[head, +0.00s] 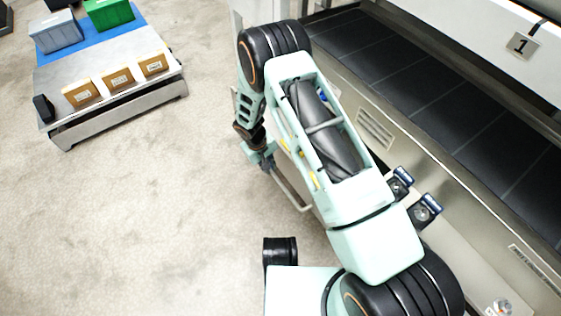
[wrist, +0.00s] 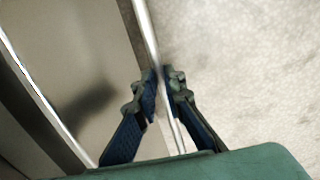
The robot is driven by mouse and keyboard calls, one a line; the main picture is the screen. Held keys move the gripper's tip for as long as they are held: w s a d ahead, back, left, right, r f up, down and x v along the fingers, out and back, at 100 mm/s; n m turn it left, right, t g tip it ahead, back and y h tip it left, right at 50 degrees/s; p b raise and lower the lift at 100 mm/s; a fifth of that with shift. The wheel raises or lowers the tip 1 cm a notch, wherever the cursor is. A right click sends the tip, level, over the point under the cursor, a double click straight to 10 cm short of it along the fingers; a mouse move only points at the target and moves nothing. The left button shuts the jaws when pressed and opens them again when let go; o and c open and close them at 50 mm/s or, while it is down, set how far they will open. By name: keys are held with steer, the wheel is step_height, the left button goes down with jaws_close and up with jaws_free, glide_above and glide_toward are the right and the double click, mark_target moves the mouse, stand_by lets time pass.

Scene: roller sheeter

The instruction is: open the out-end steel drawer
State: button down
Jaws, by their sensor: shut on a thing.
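My gripper (wrist: 163,82) is shut on a thin metal bar handle (wrist: 146,32), with one blue-padded finger on each side of the bar in the wrist view. A plain grey-beige panel (wrist: 80,45) lies left of the bar, with a dark shadow on it; it looks like the steel drawer's front. In the head view my gripper (head: 264,160) is at the far end of the handle bar (head: 292,191), low beside the machine. My arm hides most of the drawer there. How far the drawer stands out cannot be told.
The roller sheeter with its dark belt (head: 450,110) and number 1 plate (head: 520,43) fills the right. Two blue-topped switches (head: 423,210) sit on its side near my arm. A low cart (head: 120,106) with boxes and bins stands at upper left. Carpet floor between is clear.

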steer(key=shift+s+a, duration=0.8)
steer(key=shift+a, duration=0.2)
steer(key=c, duration=2)
jaws_free()
steer(key=r, duration=0.4)
steer(key=s+a+r, duration=0.1)
steer(key=r, duration=0.3)
steer(key=a+r, duration=0.1)
steer(key=r, duration=0.2)
steer(key=shift+s+r, duration=0.15)
steer(key=shift+r, duration=0.25)
